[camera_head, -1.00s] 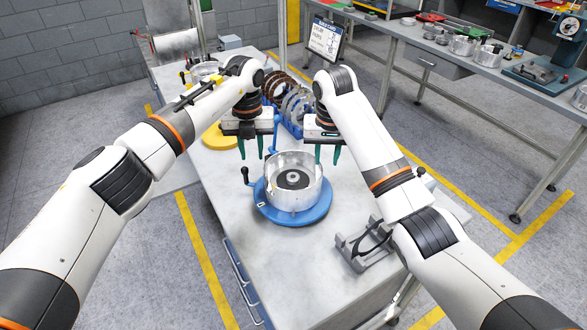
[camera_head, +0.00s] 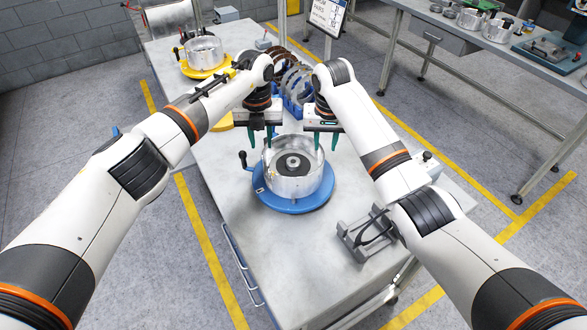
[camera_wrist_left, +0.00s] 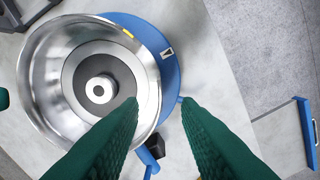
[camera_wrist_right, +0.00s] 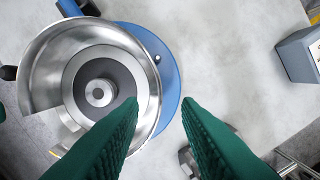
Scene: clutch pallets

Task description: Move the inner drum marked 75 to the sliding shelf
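A silver open-topped drum (camera_head: 292,188) with a dark disc and a pale hub inside sits on a blue round base (camera_head: 268,201) on the table; I cannot read a 75 on it. My left gripper (camera_head: 259,140) is open at the drum's far left rim, and my right gripper (camera_head: 325,142) is open at its far right rim. In the left wrist view (camera_wrist_left: 159,103) and the right wrist view (camera_wrist_right: 159,103), the drum's rim runs between the spread green fingertips. I cannot tell whether the fingertips are below the rim. I cannot pick out the sliding shelf for certain.
A second silver drum (camera_head: 204,50) stands on a yellow base (camera_head: 197,72) at the back left. A blue rack of rings (camera_head: 293,88) is behind my grippers. A grey fixture (camera_head: 365,240) stands right of the drum. The table's front is bare. Another bench (camera_head: 440,75) stands back right.

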